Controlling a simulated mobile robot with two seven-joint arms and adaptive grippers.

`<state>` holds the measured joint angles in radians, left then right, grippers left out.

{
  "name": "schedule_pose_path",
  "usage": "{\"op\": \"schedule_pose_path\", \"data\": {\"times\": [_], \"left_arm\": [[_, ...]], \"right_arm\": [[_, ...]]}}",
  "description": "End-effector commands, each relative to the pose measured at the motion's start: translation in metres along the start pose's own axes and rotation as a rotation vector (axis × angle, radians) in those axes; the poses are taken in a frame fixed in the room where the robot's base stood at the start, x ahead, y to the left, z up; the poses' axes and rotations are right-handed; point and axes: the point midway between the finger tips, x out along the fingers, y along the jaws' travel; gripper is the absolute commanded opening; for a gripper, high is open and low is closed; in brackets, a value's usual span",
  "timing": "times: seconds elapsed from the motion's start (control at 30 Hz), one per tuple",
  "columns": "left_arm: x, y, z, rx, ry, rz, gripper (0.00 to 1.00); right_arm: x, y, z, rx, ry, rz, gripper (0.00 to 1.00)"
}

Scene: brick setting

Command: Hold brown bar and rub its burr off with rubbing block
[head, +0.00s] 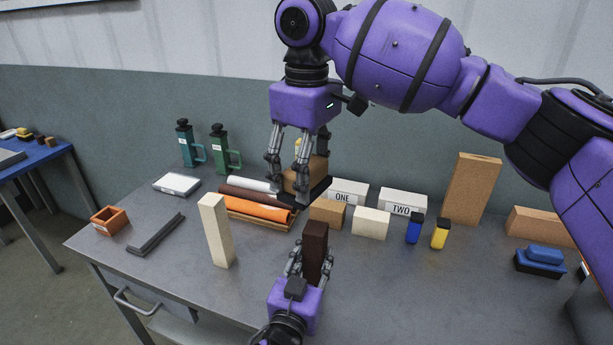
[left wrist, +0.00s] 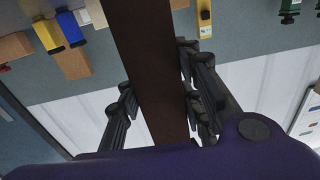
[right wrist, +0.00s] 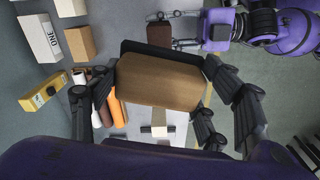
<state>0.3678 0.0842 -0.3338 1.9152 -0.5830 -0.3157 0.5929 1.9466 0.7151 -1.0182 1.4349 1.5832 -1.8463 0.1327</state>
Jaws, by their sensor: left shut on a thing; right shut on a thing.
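The brown bar (head: 315,250) stands upright in my left gripper (head: 308,268), which is shut on it above the front of the workbench. The bar also fills the middle of the left wrist view (left wrist: 155,75). My right gripper (head: 300,165) is shut on the rubbing block (head: 306,178), a tan block with a dark pad underneath. In the right wrist view the block (right wrist: 160,82) sits between the fingers, and the bar's dark top (right wrist: 159,34) shows beyond it. The block is above the bar and apart from it. I cannot make out the burr.
A pale upright block (head: 216,230) stands left of the bar. Rolls (head: 258,208) lie behind it, with boxes marked ONE (head: 347,190) and TWO (head: 402,202) further right. Blue (head: 414,230) and yellow (head: 440,234) small bottles stand to the right.

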Motion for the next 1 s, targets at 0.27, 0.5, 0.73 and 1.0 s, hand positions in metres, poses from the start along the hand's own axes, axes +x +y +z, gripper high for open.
{"op": "schedule_pose_path", "data": {"times": [0.27,0.5,0.73,1.0], "left_arm": [[0.0,0.0,0.0,0.0,0.001,0.0,0.0],[0.0,0.0,0.0,0.0,0.0,0.0,0.53],[0.0,0.0,0.0,0.0,0.0,0.0,0.55],[-0.017,0.0,0.001,-0.002,-0.002,-0.001,0.55]], "right_arm": [[0.0,0.0,0.0,0.0,0.001,0.001,0.42],[0.0,0.0,0.0,0.0,0.001,0.001,0.42],[0.0,0.0,0.0,0.0,0.001,0.001,0.42],[0.0,0.0,0.0,0.0,0.001,0.001,0.42]]}}
